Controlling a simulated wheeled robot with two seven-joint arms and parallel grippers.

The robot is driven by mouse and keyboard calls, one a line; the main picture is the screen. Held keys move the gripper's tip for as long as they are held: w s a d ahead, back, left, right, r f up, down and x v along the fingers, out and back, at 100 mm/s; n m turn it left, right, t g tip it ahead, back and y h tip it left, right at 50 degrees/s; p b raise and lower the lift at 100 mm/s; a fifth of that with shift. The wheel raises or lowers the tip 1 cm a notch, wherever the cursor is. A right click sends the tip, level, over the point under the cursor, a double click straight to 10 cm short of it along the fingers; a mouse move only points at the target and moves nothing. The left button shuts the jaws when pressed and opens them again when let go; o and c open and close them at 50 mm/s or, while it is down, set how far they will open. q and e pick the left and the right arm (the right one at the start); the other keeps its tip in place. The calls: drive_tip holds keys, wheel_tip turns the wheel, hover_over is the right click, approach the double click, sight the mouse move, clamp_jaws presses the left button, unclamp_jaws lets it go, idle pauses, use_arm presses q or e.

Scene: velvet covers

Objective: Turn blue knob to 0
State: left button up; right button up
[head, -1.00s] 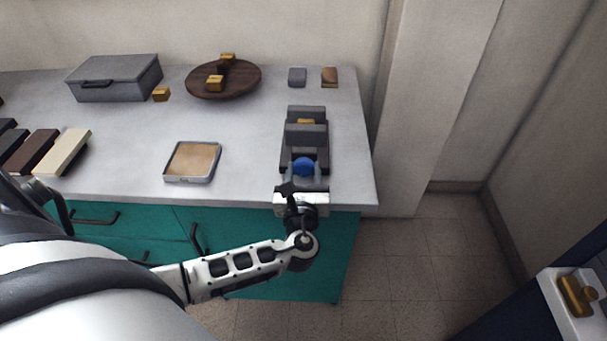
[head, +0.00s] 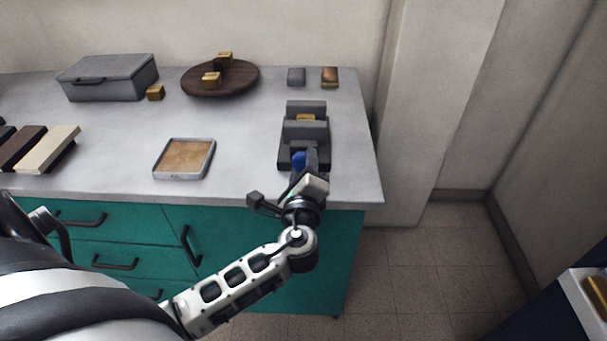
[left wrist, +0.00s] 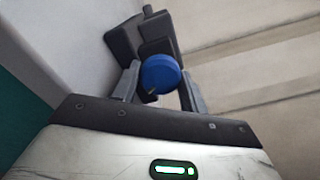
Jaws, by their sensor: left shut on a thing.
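The blue knob (head: 298,160) sits at the front of a dark grey device (head: 304,130) near the right end of the counter. My left gripper (head: 305,163) is at the knob and partly covers it in the head view. In the left wrist view the round blue knob (left wrist: 160,74) lies between the two grey fingers (left wrist: 158,84), with the gripper shut on it and rolled relative to the device. A small dark mark shows at the knob's lower edge. No readable numbers show. My right gripper is not in view.
A metal tray with a tan pad (head: 184,158) lies left of the device. A round wooden board (head: 220,79) with gold blocks, a grey case (head: 108,78) and two small blocks (head: 296,77) stand farther back. The counter's right edge is close to the device.

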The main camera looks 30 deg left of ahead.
use_arm(q)
drive_tip(key=n+b, duration=0.2)
drive_tip(key=n, duration=0.1)
drive_tip(key=shift+f, duration=0.15)
drive_tip(key=n+b, duration=0.2)
drive_tip(key=n, duration=0.1)
drive_tip(key=shift+r+n+b, duration=0.2)
drive_tip(key=shift+n+b, duration=0.3)
drive_tip(key=shift+n, duration=0.1)
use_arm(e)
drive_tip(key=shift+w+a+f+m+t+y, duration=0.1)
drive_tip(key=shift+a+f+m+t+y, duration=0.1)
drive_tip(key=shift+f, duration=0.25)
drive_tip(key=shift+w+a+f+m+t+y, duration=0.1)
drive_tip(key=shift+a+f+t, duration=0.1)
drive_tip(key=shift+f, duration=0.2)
use_arm(q)
drive_tip(key=o, duration=1)
